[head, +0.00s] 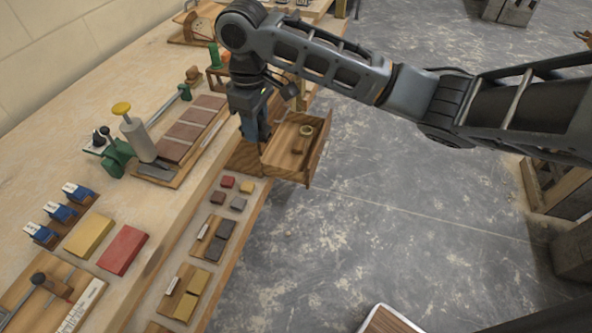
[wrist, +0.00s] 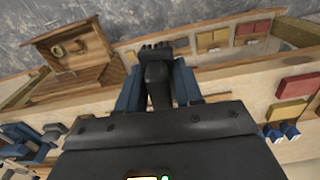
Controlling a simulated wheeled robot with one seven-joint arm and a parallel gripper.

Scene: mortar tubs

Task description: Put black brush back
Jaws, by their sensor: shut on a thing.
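My gripper (head: 256,125) hangs over the front edge of the bench, beside the open wooden drawer (head: 318,160). In the wrist view its two blue fingers (wrist: 157,85) are shut on a black brush (wrist: 156,72), with a dark, comb-like end showing beyond the fingertips. I cannot make out the brush in the head view, where the gripper hides it. The drawer also shows at upper left in the wrist view (wrist: 88,72). A ring-shaped roll (head: 306,130) and a small brown block (head: 297,150) lie in it.
Coloured tiles (head: 122,249) and small blocks lie on the bench left of and below the gripper. A green-handled tool (head: 117,155) and a grey cylinder (head: 137,135) stand behind them. Open grey floor (head: 380,230) lies to the right.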

